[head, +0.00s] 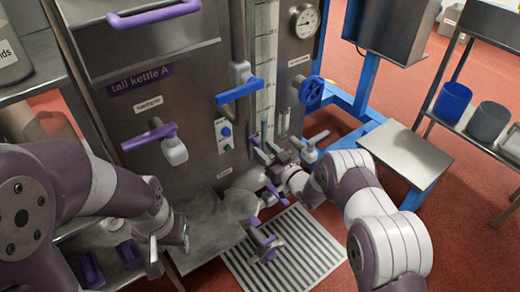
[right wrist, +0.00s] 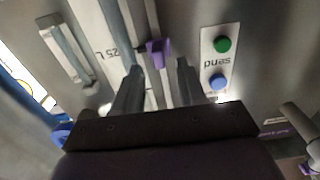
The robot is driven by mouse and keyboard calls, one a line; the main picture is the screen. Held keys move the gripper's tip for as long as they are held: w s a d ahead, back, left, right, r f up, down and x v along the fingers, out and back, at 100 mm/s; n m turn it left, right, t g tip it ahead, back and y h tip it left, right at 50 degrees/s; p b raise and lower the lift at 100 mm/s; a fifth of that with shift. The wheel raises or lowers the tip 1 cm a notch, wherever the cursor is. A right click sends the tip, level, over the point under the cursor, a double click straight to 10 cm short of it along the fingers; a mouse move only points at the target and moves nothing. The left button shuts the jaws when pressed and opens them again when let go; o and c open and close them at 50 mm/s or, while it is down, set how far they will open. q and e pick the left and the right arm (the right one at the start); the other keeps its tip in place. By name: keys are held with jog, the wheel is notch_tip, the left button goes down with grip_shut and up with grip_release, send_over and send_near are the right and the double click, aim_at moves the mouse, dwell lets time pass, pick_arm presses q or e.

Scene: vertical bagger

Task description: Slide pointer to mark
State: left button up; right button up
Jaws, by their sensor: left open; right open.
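The pointer is a small purple tab (right wrist: 158,52) on a narrow upright scale (head: 265,75). In the head view a bit of purple (head: 255,140) shows beside my right gripper (head: 268,153), probably the same tab. In the right wrist view my right gripper (right wrist: 158,82) is open, its two fingers on either side of the pointer and apart from it. Contact cannot be made out. A "25 L" marking is on the panel beside the scale. I cannot make out which line is the mark. My left gripper (head: 160,252) is open and empty, low at the left.
The steel machine front carries a blue handle (head: 239,91), a purple handle (head: 150,137) and a blue handwheel (head: 311,90). A green button (right wrist: 222,44) and blue button (right wrist: 218,82) sit close to my right gripper. A floor grate (head: 290,255) lies below.

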jog(key=x, duration=0.2)
jog(key=shift+w+a+f+b, duration=0.1)
jog(key=shift+w+a+b, duration=0.05)
jog(key=shift+w+b, duration=0.15)
jog(key=shift+w+a, duration=0.15)
jog(key=shift+w, duration=0.1)
grip_shut()
notch_tip(320, 180, up, 17)
jog(key=p, duration=1.1)
send_over(259, 145)
jog(key=shift+s, duration=0.1)
grip_release()
